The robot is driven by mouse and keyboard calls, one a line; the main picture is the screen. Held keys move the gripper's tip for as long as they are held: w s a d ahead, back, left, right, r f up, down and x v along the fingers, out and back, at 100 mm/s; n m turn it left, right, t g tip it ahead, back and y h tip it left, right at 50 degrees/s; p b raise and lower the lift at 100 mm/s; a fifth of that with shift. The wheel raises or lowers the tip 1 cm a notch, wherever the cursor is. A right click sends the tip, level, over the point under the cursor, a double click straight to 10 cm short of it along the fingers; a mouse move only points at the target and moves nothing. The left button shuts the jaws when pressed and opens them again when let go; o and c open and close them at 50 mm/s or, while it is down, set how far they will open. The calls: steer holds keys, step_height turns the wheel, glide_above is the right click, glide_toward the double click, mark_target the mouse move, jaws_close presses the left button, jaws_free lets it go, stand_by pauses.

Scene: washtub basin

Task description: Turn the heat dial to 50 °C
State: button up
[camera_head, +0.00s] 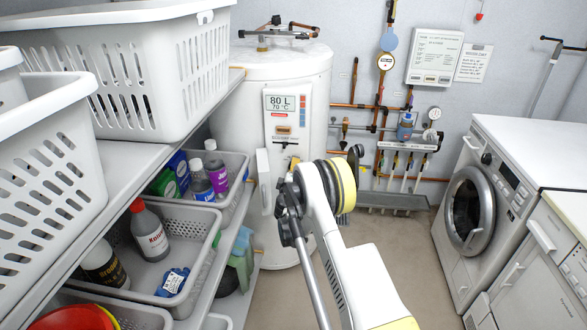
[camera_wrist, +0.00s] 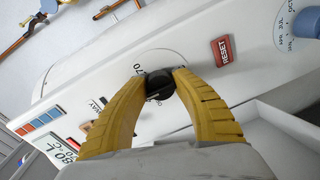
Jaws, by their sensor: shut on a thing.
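In the wrist view the heat dial (camera_wrist: 158,88) is a small black knob on the boiler's white front panel. A "70" mark shows at its upper left edge. My gripper (camera_wrist: 160,78) has its two yellow ribbed fingers closed on opposite sides of the knob. In the head view the white cylindrical boiler (camera_head: 290,72) stands at the back, and its display (camera_head: 281,103) reads 80 L and 70 °C. My arm reaches to the boiler's front there and hides the dial and the fingertips. The display (camera_wrist: 58,152) also shows partly at the wrist view's lower left.
A red RESET button (camera_wrist: 222,49) is beside the dial. Shelves with white baskets (camera_head: 155,70) and bottles (camera_head: 150,235) stand close on the left. A washing machine (camera_head: 490,200) is on the right. Pipes and gauges line the back wall. Floor is open between.

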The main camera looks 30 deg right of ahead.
stand_by(0.4)
steer(key=o, duration=1.2)
steer(key=shift+d, duration=0.1)
steer(key=v, duration=1.2)
steer(key=shift+r, duration=0.1)
